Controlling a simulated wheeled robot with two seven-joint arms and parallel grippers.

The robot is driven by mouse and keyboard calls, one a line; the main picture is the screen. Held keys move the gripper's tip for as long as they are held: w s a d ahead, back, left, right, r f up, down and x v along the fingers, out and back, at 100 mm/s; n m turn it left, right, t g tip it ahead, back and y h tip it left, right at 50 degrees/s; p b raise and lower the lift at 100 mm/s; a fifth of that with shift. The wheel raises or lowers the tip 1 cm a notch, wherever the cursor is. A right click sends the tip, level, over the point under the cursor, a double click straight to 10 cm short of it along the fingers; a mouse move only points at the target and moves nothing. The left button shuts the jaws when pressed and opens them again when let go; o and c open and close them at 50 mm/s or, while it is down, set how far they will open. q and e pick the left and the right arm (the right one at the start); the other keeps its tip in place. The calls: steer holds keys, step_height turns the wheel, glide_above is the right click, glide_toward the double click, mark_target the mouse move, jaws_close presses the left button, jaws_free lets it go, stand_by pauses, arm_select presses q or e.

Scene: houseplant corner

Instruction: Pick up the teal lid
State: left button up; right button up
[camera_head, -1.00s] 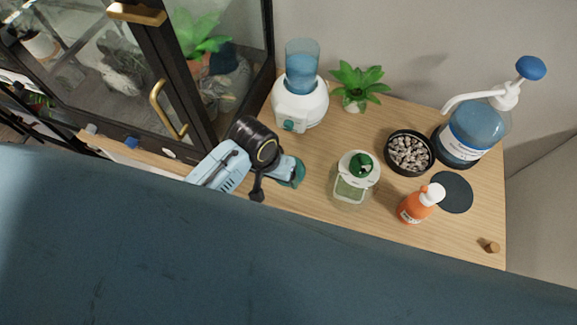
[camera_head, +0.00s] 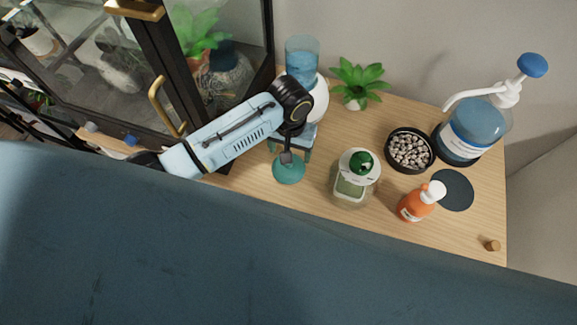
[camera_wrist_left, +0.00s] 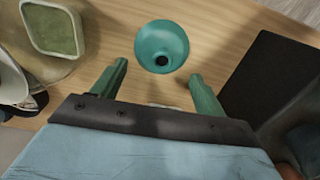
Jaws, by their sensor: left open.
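The teal lid (camera_head: 289,170) lies on the wooden tabletop, a round disc partly covered by my left gripper in the head view. Any height gap is hard to judge. My right gripper is not in view.
Right of the lid stands a green-topped jar (camera_head: 352,180). A white dispenser with a blue tank (camera_head: 302,65) stands behind my left wrist. An orange pump bottle (camera_head: 414,206), a pebble bowl (camera_head: 409,151) and a small plant (camera_head: 357,84) are farther off. A glass cabinet (camera_head: 215,60) stands left.

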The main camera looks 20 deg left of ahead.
arm_select(q)
steer(key=shift+s+a+f+b, duration=0.15)
steer(key=shift+f+b, duration=0.3)
steer(key=shift+f, duration=2.3)
steer(key=c, duration=1.1)
steer(key=shift+s, duration=0.1)
steer(key=shift+c, duration=0.5)
